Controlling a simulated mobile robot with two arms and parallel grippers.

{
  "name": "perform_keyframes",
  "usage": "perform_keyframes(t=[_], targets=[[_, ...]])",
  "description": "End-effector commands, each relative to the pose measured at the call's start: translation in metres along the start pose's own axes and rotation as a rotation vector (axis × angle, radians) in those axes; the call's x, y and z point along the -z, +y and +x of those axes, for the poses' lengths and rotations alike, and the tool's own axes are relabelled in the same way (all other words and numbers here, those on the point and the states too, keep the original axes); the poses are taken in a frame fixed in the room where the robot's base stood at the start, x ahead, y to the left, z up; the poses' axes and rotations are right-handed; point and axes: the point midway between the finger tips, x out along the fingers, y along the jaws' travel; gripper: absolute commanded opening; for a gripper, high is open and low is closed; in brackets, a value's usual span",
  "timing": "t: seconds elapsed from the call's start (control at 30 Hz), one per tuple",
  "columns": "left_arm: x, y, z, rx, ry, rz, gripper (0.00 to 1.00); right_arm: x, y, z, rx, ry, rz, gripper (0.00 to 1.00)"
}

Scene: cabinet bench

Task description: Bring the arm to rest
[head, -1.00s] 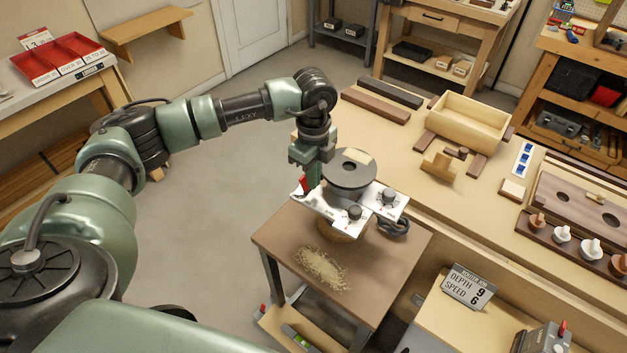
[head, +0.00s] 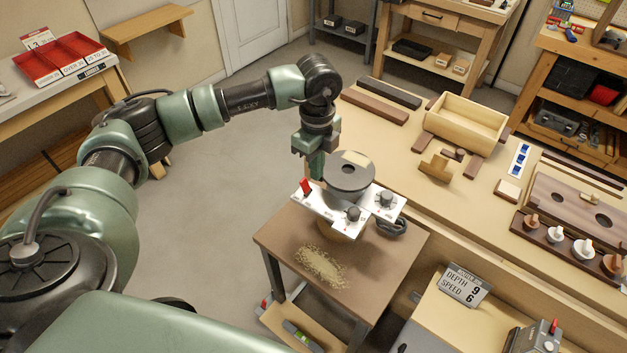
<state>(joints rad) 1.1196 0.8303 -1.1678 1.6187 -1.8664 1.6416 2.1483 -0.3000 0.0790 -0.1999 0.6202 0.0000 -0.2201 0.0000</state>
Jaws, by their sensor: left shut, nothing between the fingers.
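My left arm reaches in from the left in the head view and bends down at the wrist. My left gripper (head: 316,170) points down, shut and empty, just behind a white control panel (head: 345,209) with a red switch (head: 306,187) and dark knobs. The panel belongs to a small machine with a round dark disc (head: 351,172) on a brown-topped stand (head: 285,239). The fingertips are partly hidden, so I cannot tell whether they touch the machine. My right gripper does not show.
A long workbench (head: 411,207) with a wooden box (head: 466,122) and wood pieces runs along the right. A depth and speed sign (head: 464,285) stands at lower right. Sawdust (head: 321,264) lies on the stand. Red trays (head: 58,60) sit at upper left. The grey floor (head: 224,211) is open.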

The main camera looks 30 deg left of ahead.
Motion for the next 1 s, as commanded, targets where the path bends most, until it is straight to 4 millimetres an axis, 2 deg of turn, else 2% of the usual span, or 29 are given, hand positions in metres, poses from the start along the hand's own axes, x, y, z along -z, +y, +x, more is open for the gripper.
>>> perform_keyframes(t=[0.03, 0.43, 1.0], targets=[[0.000, 0.000, -0.007, 0.001, 0.000, 0.000, 0.00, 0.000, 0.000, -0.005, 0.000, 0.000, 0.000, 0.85], [0.000, 0.000, -0.037, 0.001, -0.001, 0.000, 0.00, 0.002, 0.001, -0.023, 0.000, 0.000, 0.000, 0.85], [0.003, 0.000, -0.036, 0.002, 0.008, 0.006, 0.00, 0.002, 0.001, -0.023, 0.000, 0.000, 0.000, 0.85]])
